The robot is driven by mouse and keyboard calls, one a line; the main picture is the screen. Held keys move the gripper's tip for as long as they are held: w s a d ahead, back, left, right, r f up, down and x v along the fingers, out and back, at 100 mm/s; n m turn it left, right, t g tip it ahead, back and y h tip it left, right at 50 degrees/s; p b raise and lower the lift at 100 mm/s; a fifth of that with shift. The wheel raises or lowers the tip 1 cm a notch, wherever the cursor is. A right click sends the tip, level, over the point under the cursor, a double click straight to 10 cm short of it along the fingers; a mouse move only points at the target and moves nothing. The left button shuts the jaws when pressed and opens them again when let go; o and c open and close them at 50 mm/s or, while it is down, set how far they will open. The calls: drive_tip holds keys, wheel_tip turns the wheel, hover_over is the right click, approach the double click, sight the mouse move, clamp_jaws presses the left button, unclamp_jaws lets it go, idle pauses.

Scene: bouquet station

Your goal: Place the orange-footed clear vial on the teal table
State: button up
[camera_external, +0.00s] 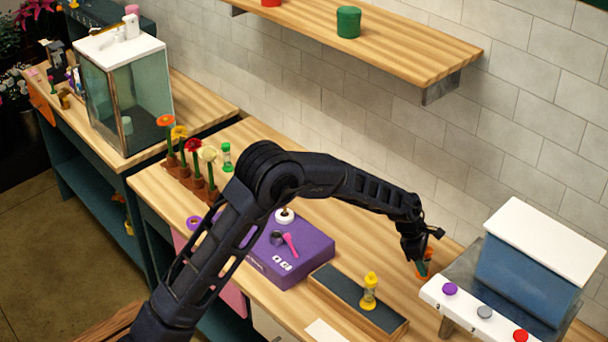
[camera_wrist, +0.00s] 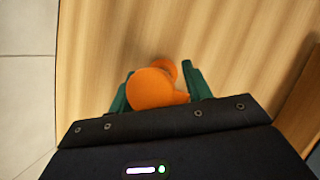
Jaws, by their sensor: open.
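The orange-footed vial (camera_external: 424,271) stands on the wooden bench top at the right, beside the white button panel, mostly hidden by my gripper (camera_external: 423,262). In the wrist view, its large orange end (camera_wrist: 150,89) lies between the teal fingers of my gripper (camera_wrist: 155,88), with a smaller orange part (camera_wrist: 166,67) beyond. Its clear body cannot be made out. My gripper is open, with one finger on each side of the vial. The bench (camera_external: 340,218) has a wooden top and teal sides. Another wood-topped bench with a teal frame (camera_external: 88,190) stands at the left.
A yellow vial (camera_external: 370,288) stands on a dark tray (camera_external: 340,287). A green vial (camera_external: 227,156) stands near potted flowers (camera_external: 190,165). A purple box (camera_external: 300,262) is left of the tray. A blue-glass machine (camera_external: 525,275) with buttons is close right of my gripper.

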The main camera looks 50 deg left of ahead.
drive_tip(key=s+a+r+m, duration=0.35)
drive_tip(key=s+r, duration=0.35)
drive_tip(key=r, duration=0.4)
drive_tip(key=s+a+r+m, duration=0.2)
drive_tip(key=s+a+r, duration=0.4)
drive_tip(key=r, duration=0.5)
drive_tip(key=s+a+r+m+y, duration=0.1)
drive_tip(key=s+r+m, duration=0.1)
drive_tip(key=s, duration=0.3)
drive_tip(key=s+a+r+m+t, duration=0.1)
drive_tip(key=s+r+m, duration=0.15)
drive_tip(key=s, duration=0.35)
drive_tip(key=s+a+r+m+y, duration=0.1)
drive_tip(key=s+r+m, duration=0.15)
drive_tip(key=s, duration=0.25)
drive_tip(key=s+a+m, duration=0.2)
drive_tip(key=s+m, duration=0.1)
drive_tip(key=s, duration=0.6)
drive_tip(key=s+a+f+m+t+y, duration=0.1)
drive_tip(key=s+m, duration=0.3)
drive_tip(key=s, duration=0.6)
drive_tip(key=s+a+f+m+y, duration=0.1)
drive_tip(key=s+a+m, duration=0.2)
drive_tip(key=s, duration=0.7)
drive_tip(key=shift+f+m, duration=0.25)
drive_tip(key=shift+m, duration=0.3)
drive_tip(key=shift+a, duration=0.1)
